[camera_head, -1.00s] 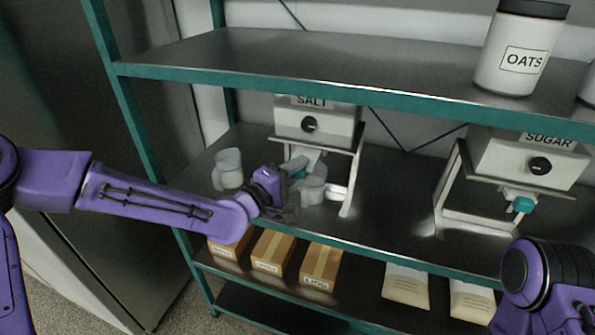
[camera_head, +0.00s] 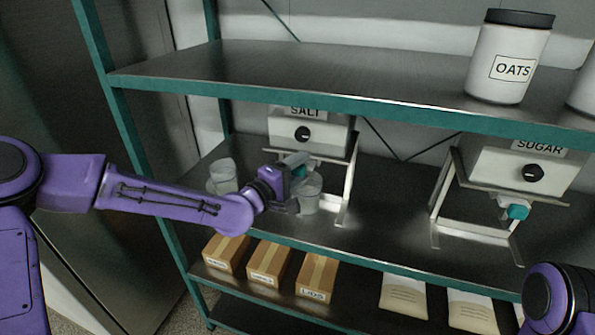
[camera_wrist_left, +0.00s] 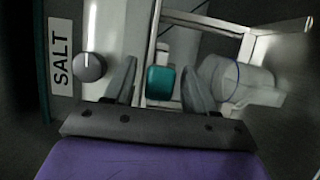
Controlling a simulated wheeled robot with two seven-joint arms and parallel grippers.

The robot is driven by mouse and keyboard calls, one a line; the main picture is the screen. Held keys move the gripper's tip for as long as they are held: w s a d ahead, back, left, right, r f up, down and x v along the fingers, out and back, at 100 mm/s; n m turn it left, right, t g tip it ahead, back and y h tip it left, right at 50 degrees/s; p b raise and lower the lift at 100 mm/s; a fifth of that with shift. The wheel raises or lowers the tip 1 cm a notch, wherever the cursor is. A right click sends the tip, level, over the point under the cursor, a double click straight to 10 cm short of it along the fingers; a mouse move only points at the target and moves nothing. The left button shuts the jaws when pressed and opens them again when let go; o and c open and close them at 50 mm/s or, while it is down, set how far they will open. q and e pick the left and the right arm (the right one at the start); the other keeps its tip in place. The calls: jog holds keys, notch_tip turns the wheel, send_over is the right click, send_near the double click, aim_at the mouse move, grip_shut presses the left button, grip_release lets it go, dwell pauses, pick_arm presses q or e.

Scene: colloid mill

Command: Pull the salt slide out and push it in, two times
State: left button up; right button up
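The salt dispenser (camera_head: 310,130) is a white box with a dark knob and a SALT label, on a metal stand on the middle shelf. Its slide has a teal handle (camera_wrist_left: 160,82) under the box; in the head view the handle (camera_head: 300,171) is partly hidden by my gripper. My left gripper (camera_wrist_left: 162,88) is at the handle, with one finger on each side of it and a visible gap to each finger, so it is open. In the head view my left gripper (camera_head: 296,180) is just below the box. My right gripper is out of view; only part of my right arm shows at the lower right.
A clear measuring cup (camera_head: 309,194) stands under the salt dispenser, close to my gripper. Another cup (camera_head: 222,176) stands to its left. The sugar dispenser (camera_head: 520,170) is at the right. The upper shelf (camera_head: 330,75) is overhead. Boxes (camera_head: 270,264) are below.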

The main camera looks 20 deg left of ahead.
pick_arm(q)
jog(key=shift+s+a, duration=0.1)
jog(key=shift+s, duration=0.15)
jog(key=b+v, duration=0.1)
jog(key=v, duration=0.9)
jog(key=shift+b, duration=0.4)
